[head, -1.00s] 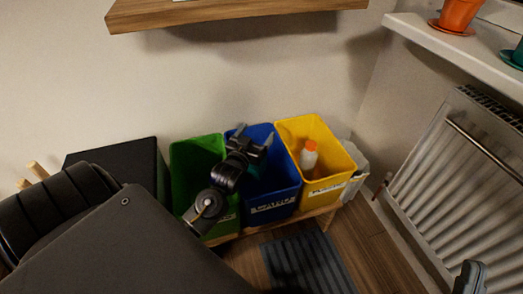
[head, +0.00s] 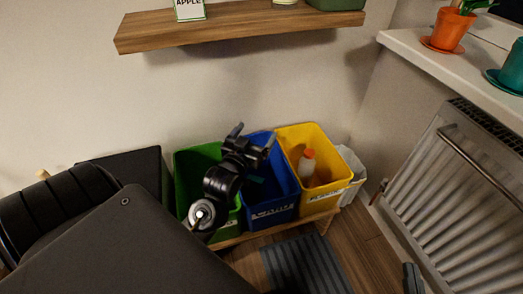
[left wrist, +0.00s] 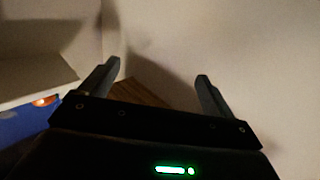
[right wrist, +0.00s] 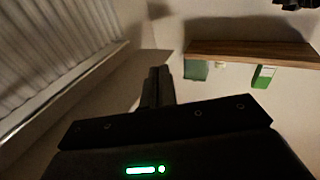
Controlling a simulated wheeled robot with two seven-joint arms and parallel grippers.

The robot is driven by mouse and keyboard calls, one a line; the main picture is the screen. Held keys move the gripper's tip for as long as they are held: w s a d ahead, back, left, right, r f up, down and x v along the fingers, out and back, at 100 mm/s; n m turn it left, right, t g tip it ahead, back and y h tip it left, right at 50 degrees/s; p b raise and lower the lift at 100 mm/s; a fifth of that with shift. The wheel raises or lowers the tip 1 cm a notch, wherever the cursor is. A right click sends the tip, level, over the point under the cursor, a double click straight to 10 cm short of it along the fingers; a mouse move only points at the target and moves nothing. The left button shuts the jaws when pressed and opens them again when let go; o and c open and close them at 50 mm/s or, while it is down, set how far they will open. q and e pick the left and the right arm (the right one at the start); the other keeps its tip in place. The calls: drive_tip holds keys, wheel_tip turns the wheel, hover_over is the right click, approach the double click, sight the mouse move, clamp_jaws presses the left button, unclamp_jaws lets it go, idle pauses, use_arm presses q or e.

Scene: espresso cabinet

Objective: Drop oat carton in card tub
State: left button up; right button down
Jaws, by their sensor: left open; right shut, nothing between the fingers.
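My left gripper (head: 254,137) is open above the back of the blue tub (head: 271,211). Its spread fingers show empty in the left wrist view (left wrist: 160,88). The blue tub stands between a green tub (head: 186,180) and a yellow tub (head: 327,193); I cannot read its label well enough to tell whether it is the card tub. A small teal-green patch shows inside the blue tub, partly hidden by my gripper; I cannot tell whether it is the oat carton. My right gripper (right wrist: 157,86) is shut and empty in the right wrist view.
A wooden shelf (head: 240,29) above holds a carton labelled APPLE (head: 190,9) and a green container (head: 336,4). A radiator (head: 460,195) and sill with pots are at the right.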

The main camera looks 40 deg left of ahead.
use_arm(q)
drive_tip(key=s+d+r+p, duration=0.2)
drive_tip(key=s+d+r, duration=0.2)
drive_tip(key=s, duration=0.3)
drive_tip(key=shift+s+d, duration=0.2)
drive_tip(key=shift+d, duration=0.55)
use_arm(e)
drive_tip(key=s+d+f+m+g+h, duration=0.1)
drive_tip(key=d+f+g+h, duration=0.3)
drive_tip(key=f, duration=0.5)
drive_tip(key=shift+d+m+g+h, duration=0.4)
drive_tip(key=shift+d+m+g, duration=0.15)
drive_tip(key=shift+d, duration=0.45)
